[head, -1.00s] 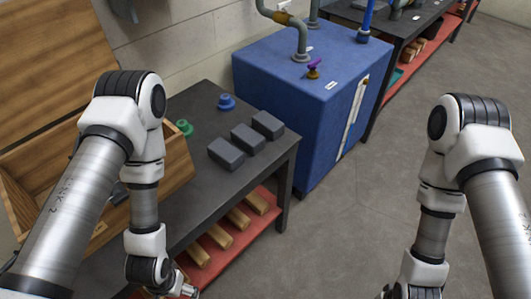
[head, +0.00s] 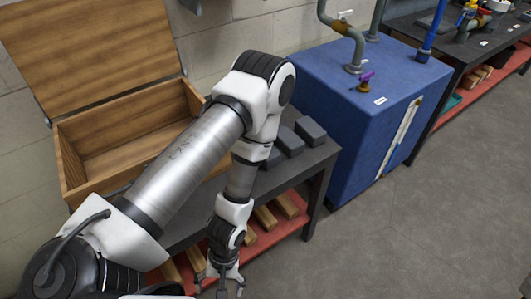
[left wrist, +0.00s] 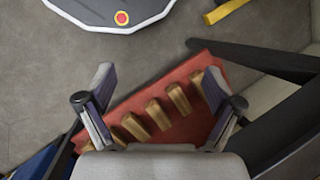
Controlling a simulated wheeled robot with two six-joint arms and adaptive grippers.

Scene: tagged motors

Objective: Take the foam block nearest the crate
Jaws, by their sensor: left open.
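Grey foam blocks stand in a row on the dark workbench: the far one (head: 310,130), the middle one (head: 289,141), and one nearest the crate (head: 273,158), mostly hidden behind my left arm. The open wooden crate (head: 72,165) is on the bench at left, its lid raised. My left gripper (head: 220,284) hangs low in front of the bench, at the height of its lower shelf, well below the blocks. In the left wrist view it is open and empty (left wrist: 158,88), with no foam block in sight. My right gripper is not in view.
The bench's red lower shelf (head: 262,239) holds several wooden pieces (head: 286,206). A blue cabinet (head: 365,135) with pipes and a purple-handled valve (head: 365,80) stands right of the bench. Grey floor at right is clear. Another bench (head: 478,50) is at the far right.

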